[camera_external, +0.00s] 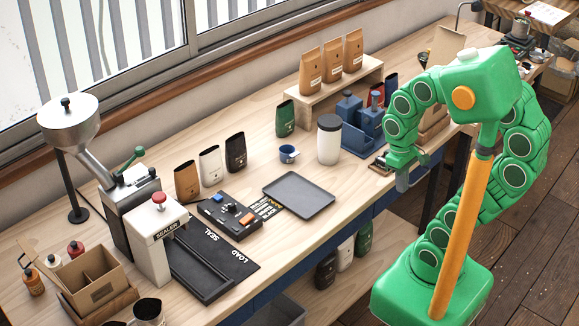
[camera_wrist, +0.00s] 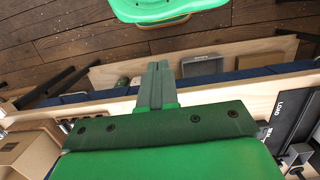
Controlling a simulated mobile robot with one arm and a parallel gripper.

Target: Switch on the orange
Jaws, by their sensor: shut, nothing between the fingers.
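A black switch panel (camera_external: 228,226) lies on the workbench. An orange switch (camera_external: 246,219) sits on its right part and a blue one (camera_external: 218,198) on its left part. I cannot tell the orange switch's position at this size. My gripper (camera_external: 402,188) is at the bench's front edge, to the right of the panel and apart from it. Its fingers point down. In the wrist view my gripper (camera_wrist: 157,66) shows its fingers together and empty, over the bench's edge and the floor. The orange switch does not show in the wrist view.
A grey tray (camera_external: 299,194) lies between the panel and my gripper. A white-bodied jar with a black lid (camera_external: 329,140) and a blue cup (camera_external: 288,153) stand behind it. A white sealer (camera_external: 157,240) stands left of the panel, and bean bags (camera_external: 210,165) behind it.

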